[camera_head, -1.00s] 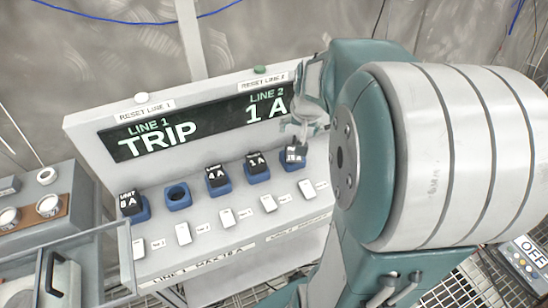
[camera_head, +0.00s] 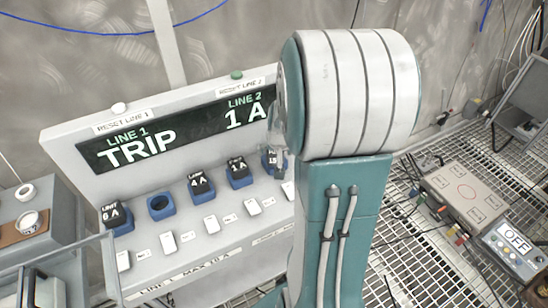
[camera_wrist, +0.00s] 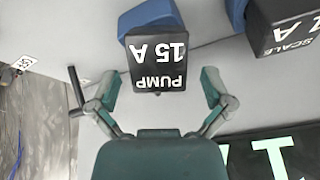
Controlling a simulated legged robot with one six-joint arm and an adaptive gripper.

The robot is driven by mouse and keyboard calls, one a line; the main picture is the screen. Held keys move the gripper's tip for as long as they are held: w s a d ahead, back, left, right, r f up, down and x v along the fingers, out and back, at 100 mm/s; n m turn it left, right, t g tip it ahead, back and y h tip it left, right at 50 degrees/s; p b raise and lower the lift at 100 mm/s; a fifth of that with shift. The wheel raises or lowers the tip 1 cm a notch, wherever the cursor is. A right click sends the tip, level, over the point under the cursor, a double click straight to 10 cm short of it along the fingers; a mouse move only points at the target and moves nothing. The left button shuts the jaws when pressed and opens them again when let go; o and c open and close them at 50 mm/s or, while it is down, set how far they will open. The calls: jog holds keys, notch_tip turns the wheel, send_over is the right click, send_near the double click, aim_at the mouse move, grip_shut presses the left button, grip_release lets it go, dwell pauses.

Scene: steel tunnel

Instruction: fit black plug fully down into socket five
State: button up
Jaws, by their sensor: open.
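The black plug marked PUMP 15 A (camera_wrist: 157,62) is at the blue socket five (camera_wrist: 148,18), the rightmost of the row. It meets the blue socket in the wrist view; I cannot tell how deep it sits. In the head view the plug (camera_head: 267,158) is partly hidden by my arm. My gripper (camera_wrist: 160,82) is open, with one finger on each side of the plug's near end and a gap on both sides. In the head view my gripper is mostly hidden behind my arm.
The sloping panel carries other black plugs in blue sockets, including 1 A (camera_head: 238,168) and 4 A (camera_head: 199,184). The second socket from the left (camera_head: 160,206) is empty. The display (camera_head: 180,130) reads LINE 1 TRIP, LINE 2 1 A. A box marked OFF (camera_head: 512,245) lies right.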

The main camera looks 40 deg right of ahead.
jog(key=shift+w+d+f, duration=0.15)
jog(key=shift+w+f, duration=0.1)
jog(key=shift+f, duration=0.35)
jog(key=c, duration=1.3)
